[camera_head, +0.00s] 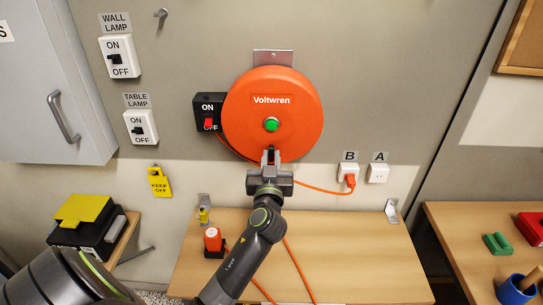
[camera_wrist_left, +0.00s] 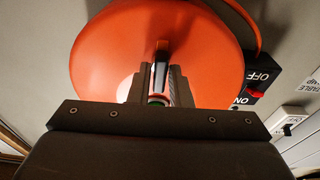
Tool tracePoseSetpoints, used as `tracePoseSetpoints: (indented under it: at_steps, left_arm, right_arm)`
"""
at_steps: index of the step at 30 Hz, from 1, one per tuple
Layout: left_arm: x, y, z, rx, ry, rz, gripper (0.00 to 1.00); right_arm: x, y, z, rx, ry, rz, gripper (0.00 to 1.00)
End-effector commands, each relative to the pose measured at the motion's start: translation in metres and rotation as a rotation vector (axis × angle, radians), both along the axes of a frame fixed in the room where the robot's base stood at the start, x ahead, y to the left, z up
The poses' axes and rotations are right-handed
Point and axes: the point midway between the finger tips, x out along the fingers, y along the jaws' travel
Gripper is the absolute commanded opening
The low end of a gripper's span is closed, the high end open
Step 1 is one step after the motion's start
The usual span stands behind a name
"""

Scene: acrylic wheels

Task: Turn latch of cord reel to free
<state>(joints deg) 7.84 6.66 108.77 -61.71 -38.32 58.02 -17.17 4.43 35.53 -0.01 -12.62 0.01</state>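The round orange cord reel (camera_head: 245,100), marked "Voltwren", hangs on the wall with a green button (camera_head: 271,124) at its middle. It fills much of the left wrist view (camera_wrist_left: 105,55). My left gripper (camera_head: 270,157) is at the reel's lower edge, its fingers pointing at the reel. In the left wrist view a small dark latch (camera_wrist_left: 162,50) on the reel lines up with the narrow gap between the fingers (camera_wrist_left: 160,82). I cannot tell whether they touch it. The fingers hide part of the latch. My right gripper is in neither view.
A black switch box (camera_head: 208,111) adjoins the reel's left. An orange cord runs to a plug (camera_head: 350,181) in socket B. Below are a wooden shelf (camera_head: 350,255) and an orange connector (camera_head: 212,240). A grey cabinet (camera_head: 50,80) stands at left.

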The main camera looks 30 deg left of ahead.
Motion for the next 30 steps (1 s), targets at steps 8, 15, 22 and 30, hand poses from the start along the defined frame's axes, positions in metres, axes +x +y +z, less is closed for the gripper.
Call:
tracePoseSetpoints:
  at_steps: [8,15,22,30]
  left_arm:
    - [0.000,0.000,0.000,0.000,0.000,0.000,0.00]
    - [0.000,0.000,-0.003,-0.048,-0.030,0.001,0.00]
    - [0.000,-0.001,-0.003,-0.121,-0.077,0.000,0.00]
    - [0.000,-0.001,-0.002,-0.212,-0.132,0.000,0.00]
  right_arm:
    - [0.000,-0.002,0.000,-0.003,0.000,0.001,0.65]
    - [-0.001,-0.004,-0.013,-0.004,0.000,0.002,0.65]
    - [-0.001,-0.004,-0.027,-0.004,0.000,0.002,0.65]
    - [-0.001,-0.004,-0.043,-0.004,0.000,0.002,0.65]
